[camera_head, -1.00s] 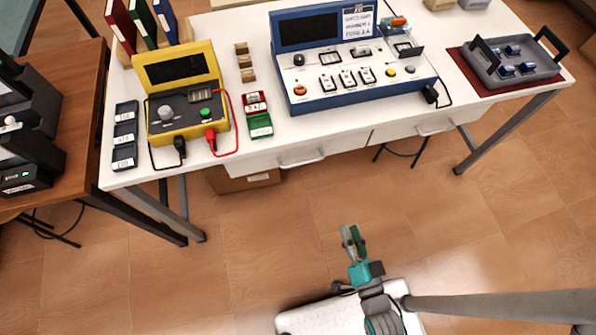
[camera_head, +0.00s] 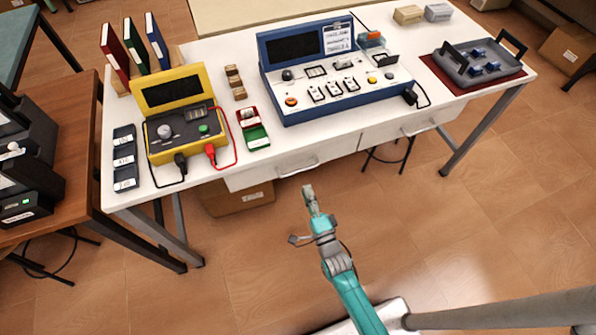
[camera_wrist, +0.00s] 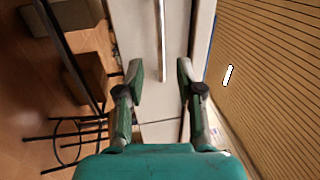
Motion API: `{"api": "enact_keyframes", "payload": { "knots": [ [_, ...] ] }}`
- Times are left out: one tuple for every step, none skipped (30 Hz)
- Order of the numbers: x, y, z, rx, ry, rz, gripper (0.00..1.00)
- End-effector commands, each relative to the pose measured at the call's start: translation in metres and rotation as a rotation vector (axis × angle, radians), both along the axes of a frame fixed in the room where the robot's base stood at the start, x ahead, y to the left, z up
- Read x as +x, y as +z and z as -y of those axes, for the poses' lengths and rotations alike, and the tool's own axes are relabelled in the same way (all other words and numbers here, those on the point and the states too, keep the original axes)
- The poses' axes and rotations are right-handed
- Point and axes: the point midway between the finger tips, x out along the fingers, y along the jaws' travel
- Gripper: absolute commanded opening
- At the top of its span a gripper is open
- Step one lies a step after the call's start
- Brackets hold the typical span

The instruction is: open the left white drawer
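The left white drawer (camera_head: 275,177) sits under the front edge of the white table and looks shut. Its pale bar handle (camera_head: 300,168) shows on the front. My gripper (camera_head: 308,190) is just in front of and slightly below the handle, apart from it in the head view.
A second white drawer (camera_head: 400,128) is to the right. A cardboard box (camera_head: 238,198) stands on the floor under the left drawer. A yellow meter (camera_head: 170,90) and a blue console (camera_head: 335,60) stand on the white table (camera_head: 275,150). Floor in front is clear.

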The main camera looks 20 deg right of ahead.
Motion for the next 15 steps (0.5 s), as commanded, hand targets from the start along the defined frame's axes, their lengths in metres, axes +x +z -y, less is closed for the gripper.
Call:
{"api": "enact_keyframes", "payload": {
  "knots": [
    [0.010,0.003,0.000,0.000,0.000,0.004,0.36],
    [0.016,0.004,0.000,-0.001,0.000,0.004,0.36],
    [0.023,0.006,0.000,-0.001,0.000,0.005,0.36],
    [0.028,0.007,0.000,-0.001,0.000,0.004,0.36],
    [0.033,0.008,0.000,-0.001,0.000,0.003,0.36],
    [0.040,0.009,0.000,-0.001,0.000,0.003,0.36],
    [0.045,0.009,0.000,-0.001,0.000,0.003,0.36],
    [0.050,0.011,0.000,-0.001,0.000,0.004,0.36],
    [0.056,0.012,0.000,-0.001,0.000,0.004,0.36],
    [0.059,0.012,0.000,-0.002,0.000,0.003,0.36],
    [0.063,0.013,0.000,-0.002,0.000,0.002,0.36],
    [0.068,0.013,0.000,-0.002,0.000,0.002,0.36],
    [0.070,0.014,0.000,-0.002,0.000,0.001,0.36],
    [0.073,0.014,0.000,-0.002,0.000,0.001,0.36],
    [0.075,0.015,0.000,-0.002,0.000,0.001,0.36]
  ]
}}
